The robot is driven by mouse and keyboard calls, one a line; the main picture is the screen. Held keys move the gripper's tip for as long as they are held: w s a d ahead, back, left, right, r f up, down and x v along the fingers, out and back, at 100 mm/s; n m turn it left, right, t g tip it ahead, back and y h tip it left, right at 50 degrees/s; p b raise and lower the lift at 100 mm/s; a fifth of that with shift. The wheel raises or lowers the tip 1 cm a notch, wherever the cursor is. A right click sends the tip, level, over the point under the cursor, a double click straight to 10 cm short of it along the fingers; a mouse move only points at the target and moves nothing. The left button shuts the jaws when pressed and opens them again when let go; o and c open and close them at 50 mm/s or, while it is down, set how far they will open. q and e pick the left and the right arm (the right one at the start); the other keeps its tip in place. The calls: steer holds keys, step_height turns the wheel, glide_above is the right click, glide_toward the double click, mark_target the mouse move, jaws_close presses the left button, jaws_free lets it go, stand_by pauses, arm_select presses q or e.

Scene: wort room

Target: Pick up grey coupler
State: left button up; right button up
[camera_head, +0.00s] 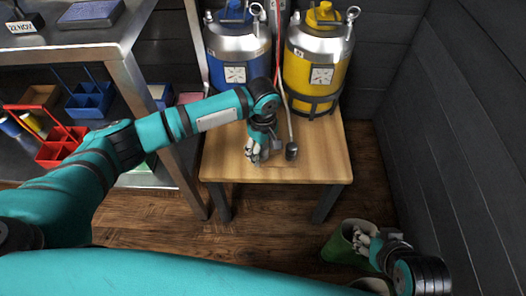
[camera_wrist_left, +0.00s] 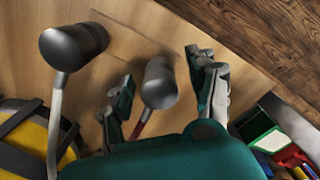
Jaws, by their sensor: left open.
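Two couplers hang on hoses over the wooden table (camera_head: 222,172). One is dark grey on a pale hose, at the left of the left wrist view (camera_wrist_left: 72,46); in the head view it (camera_head: 291,151) is just right of my left gripper (camera_head: 257,153). The other coupler (camera_wrist_left: 158,84), lighter grey on a red hose, is between the spread fingers of my left gripper in the left wrist view. The fingers are open, with visible gaps to this coupler. My right gripper (camera_head: 361,241) is low at the right, over a green container (camera_head: 340,244); its finger opening is unclear.
A blue keg (camera_head: 238,50) and a yellow keg (camera_head: 312,62) stand at the table's back. A steel shelf (camera_head: 122,45) with a red caddy (camera_head: 58,147) and blue caddy (camera_head: 90,100) is at left. The table's front is clear.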

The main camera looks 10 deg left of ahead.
arm_select(q)
steer(key=shift+f, duration=0.25)
steer(key=c, duration=1.1)
jaws_close()
steer(key=shift+r, duration=0.15)
